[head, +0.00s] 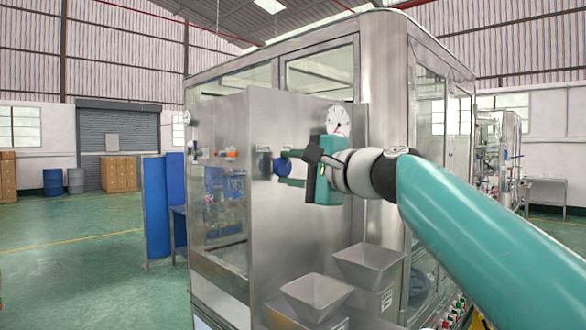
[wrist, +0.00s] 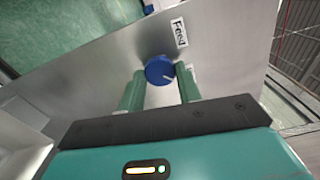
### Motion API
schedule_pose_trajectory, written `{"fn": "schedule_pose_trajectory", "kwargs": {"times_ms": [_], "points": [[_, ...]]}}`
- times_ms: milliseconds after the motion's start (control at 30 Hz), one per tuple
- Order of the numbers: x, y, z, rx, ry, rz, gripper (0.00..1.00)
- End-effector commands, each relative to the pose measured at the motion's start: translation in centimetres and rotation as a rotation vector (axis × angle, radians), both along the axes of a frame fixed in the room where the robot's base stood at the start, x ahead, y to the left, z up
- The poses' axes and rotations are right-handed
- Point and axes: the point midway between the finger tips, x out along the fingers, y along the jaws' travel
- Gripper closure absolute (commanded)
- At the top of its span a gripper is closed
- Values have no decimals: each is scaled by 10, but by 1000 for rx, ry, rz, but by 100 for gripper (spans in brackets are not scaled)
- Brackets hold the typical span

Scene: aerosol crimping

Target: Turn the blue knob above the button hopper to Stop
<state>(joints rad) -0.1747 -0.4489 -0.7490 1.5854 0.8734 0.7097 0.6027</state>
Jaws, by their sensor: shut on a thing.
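The blue knob (head: 281,166) sits on the steel panel (head: 300,225) of the machine, above the grey hoppers. In the wrist view the knob (wrist: 159,68) shows a white pointer mark at its lower right. A label reading "Feed" (wrist: 180,34) is above it to the right. A second label (wrist: 190,72) is mostly hidden behind a finger. My gripper (head: 283,168) reaches in from the right, its two green fingers shut on the knob. In the wrist view the fingers (wrist: 161,80) stand on either side of the knob.
Two grey hoppers, one in front (head: 317,293) and one behind (head: 368,263), stick out below my gripper. A round gauge (head: 338,120) is above it on the panel. The glass-walled cabinet (head: 320,72) rises behind. Open green floor (head: 70,250) lies to the left.

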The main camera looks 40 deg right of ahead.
Motion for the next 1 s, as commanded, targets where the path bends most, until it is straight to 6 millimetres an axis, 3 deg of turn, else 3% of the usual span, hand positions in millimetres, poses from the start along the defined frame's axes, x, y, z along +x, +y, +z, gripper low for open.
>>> {"fn": "schedule_pose_trajectory", "kwargs": {"times_ms": [433, 467, 567, 867, 1000], "points": [[1, 2, 0, 13, 1, 3, 89], [2, 2, 0, 13, 1, 3, 64], [1, 1, 0, 12, 1, 3, 45], [-1, 1, 0, 12, 0, 1, 45], [-12, -1, 1, 13, -3, 0, 45]]}}
